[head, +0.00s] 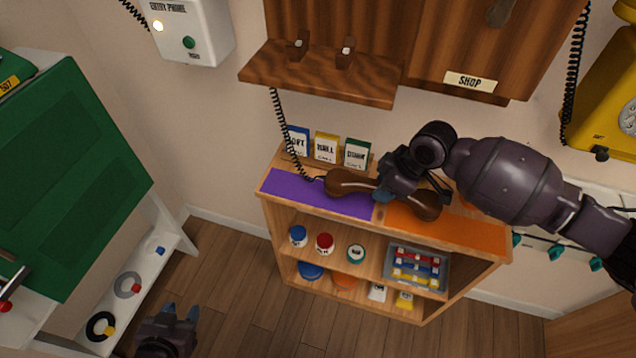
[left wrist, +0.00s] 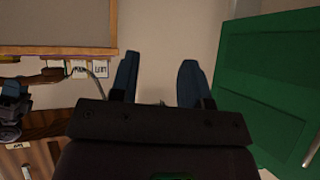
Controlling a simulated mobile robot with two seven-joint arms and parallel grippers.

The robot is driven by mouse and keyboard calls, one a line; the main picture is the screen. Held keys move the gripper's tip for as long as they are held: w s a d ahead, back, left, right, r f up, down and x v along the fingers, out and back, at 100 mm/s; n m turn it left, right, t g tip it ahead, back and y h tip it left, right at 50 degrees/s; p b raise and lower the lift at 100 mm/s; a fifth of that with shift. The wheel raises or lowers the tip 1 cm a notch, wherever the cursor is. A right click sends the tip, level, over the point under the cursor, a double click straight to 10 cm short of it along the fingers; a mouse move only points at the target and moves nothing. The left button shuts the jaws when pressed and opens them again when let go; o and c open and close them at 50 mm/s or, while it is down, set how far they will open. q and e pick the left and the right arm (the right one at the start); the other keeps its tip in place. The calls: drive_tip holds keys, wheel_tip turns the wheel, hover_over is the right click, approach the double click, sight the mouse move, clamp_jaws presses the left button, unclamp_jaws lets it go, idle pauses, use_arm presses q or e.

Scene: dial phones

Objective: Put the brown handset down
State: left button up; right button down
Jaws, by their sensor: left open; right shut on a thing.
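The brown handset (head: 347,185) lies level at the top of the wooden shelf unit, its left end over the purple mat (head: 300,194) and its right end over the orange mat (head: 460,232). My right gripper (head: 383,192) is shut on its middle from above and hides that part. I cannot tell whether the handset touches the shelf top. A black coiled cord (head: 283,130) runs from its left end up to the wooden wall phone (head: 330,70). My left gripper (head: 182,312) is open and empty, low over the floor at the left; its fingers show in the left wrist view (left wrist: 160,85).
Three cards (head: 326,148) stand behind the purple mat. Jars, tubs and a tray (head: 417,266) fill the shelves below. A green panel (head: 75,180) and white shelf stand left, a yellow phone (head: 605,95) hangs right. The purple mat's left part is clear.

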drive_tip(key=w+a, duration=0.1)
drive_tip(key=a, duration=0.3)
drive_tip(key=w+a+b, duration=0.1)
drive_tip(key=w+a, duration=0.1)
drive_tip(key=a, duration=0.3)
drive_tip(key=w+a, duration=0.1)
drive_tip(key=a, duration=0.3)
drive_tip(key=shift+w+a, duration=0.2)
drive_tip(key=shift+a, duration=0.05)
drive_tip(key=shift+w+a+b, duration=0.2)
drive_tip(key=shift+a+b, duration=0.1)
drive_tip(key=shift+a, duration=0.2)
wheel_tip(320, 180, down, 4)
drive_tip(key=shift+r+b, duration=0.25)
drive_tip(key=shift+b, duration=0.2)
drive_tip(key=shift+f, duration=0.1)
drive_tip(key=c, duration=0.8)
unclamp_jaws()
